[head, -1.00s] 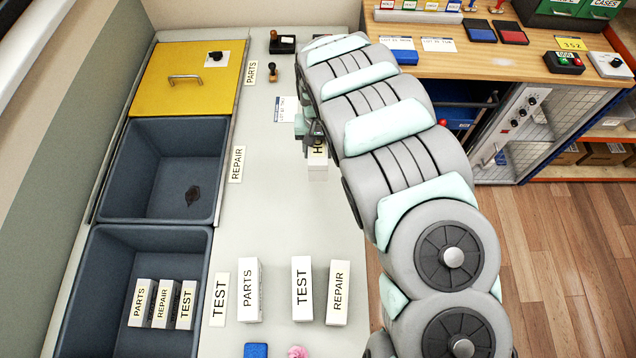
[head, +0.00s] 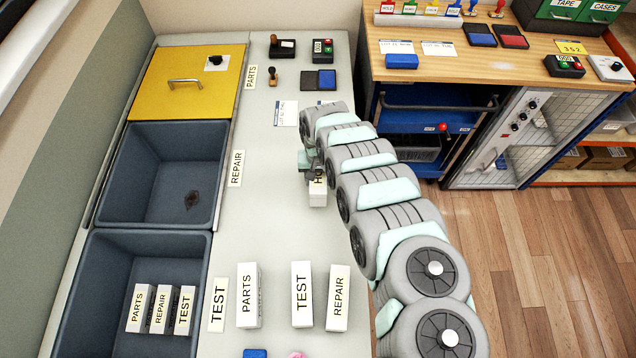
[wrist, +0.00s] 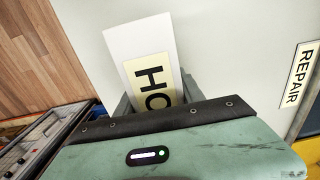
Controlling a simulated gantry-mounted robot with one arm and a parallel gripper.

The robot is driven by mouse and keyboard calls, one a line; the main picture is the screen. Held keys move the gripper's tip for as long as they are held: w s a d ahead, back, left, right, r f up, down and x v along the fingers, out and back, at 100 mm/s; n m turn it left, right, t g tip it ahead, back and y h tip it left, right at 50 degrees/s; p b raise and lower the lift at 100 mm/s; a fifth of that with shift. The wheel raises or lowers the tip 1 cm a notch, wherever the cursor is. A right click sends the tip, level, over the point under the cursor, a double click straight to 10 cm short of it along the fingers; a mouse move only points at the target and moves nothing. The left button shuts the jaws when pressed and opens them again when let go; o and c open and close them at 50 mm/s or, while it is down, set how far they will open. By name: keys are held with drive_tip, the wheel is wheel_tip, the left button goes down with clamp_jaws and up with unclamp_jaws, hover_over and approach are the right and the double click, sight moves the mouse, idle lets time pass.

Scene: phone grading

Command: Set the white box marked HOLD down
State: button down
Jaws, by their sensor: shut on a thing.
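The white box marked HOLD (head: 318,199) is in my gripper (head: 314,170) over the middle part of the grey counter, near its right edge. Only the start of its label shows in the head view. In the wrist view the box (wrist: 122,40) sticks out from my gripper (wrist: 152,102), with "HO" readable on its cream label and the rest hidden by my gripper. My gripper is shut on it. I cannot tell whether its underside touches the counter.
White boxes marked PARTS (head: 248,297), TEST (head: 302,296) and REPAIR (head: 338,300) stand on the near counter. Two open grey bins (head: 205,247) and a yellow lid (head: 205,95) line the left. Counter left of my gripper is clear.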

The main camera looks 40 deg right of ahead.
wheel_tip(320, 180, down, 2)
drive_tip(key=shift+a+f, duration=0.1)
drive_tip(key=shift+f, duration=0.3)
drive_tip(key=shift+f+b, duration=0.1)
drive_tip(key=shift+b, duration=0.2)
drive_tip(key=shift+f, duration=0.15)
drive_tip(key=c, duration=0.7)
unclamp_jaws()
wheel_tip(320, 180, up, 12)
drive_tip(key=shift+r+p, duration=0.25)
drive_tip(key=shift+p, duration=0.6)
